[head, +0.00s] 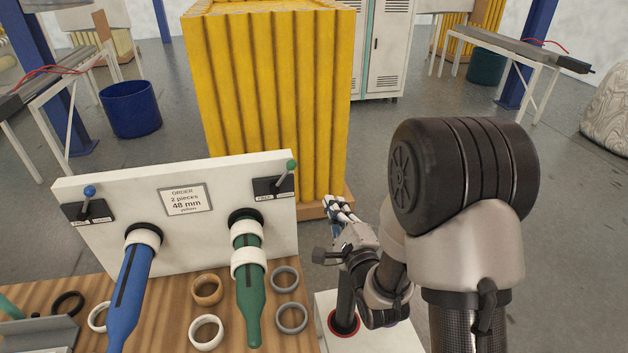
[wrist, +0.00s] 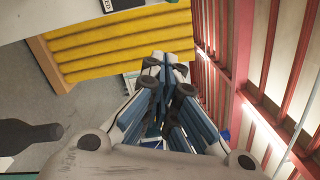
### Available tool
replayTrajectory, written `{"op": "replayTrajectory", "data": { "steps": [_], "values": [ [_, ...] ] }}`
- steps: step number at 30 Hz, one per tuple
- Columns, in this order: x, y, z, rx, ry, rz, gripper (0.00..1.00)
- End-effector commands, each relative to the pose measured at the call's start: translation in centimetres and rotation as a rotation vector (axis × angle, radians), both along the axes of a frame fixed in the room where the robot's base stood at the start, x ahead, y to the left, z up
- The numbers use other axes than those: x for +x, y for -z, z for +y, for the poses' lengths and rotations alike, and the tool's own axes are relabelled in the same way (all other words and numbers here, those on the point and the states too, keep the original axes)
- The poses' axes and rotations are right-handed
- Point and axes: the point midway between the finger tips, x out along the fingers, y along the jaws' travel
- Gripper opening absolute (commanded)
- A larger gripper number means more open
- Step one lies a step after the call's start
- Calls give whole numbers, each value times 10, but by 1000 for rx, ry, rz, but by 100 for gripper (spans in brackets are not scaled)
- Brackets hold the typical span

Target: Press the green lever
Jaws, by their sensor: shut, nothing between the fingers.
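The green lever (head: 291,166) has a round green knob and stands up from a dark labelled plate (head: 274,188) at the upper right of a white panel (head: 110,185). My gripper (head: 336,204) is to the right of the panel and somewhat lower than the green knob, apart from it. Its fingers are shut and empty. In the wrist view the shut fingers (wrist: 166,62) point away from the camera. The green knob does not show there.
A blue lever (head: 90,191) sits at the panel's upper left. Blue (head: 132,285) and green (head: 248,295) spindles stick out of the panel over a wooden table with several loose rings. A yellow corrugated block (head: 270,90) stands behind. An order card (head: 184,199) reads 2 pieces, 48 mm.

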Motion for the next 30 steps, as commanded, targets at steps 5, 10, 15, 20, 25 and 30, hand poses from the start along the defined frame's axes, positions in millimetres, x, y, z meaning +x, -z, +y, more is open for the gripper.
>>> {"op": "replayTrajectory", "data": {
  "steps": [5, 10, 15, 20, 25, 30],
  "values": [
    [19, -1, 5, 0, -1, -3, 0],
    [53, -2, 14, 0, -1, -3, 0],
    [88, -2, 23, -2, -1, -2, 0],
    [96, -10, 44, -1, -4, -1, 0],
    [96, -17, 57, -1, -1, 0, 0],
    [96, -18, 61, -2, 1, 1, 0]
  ]
}}
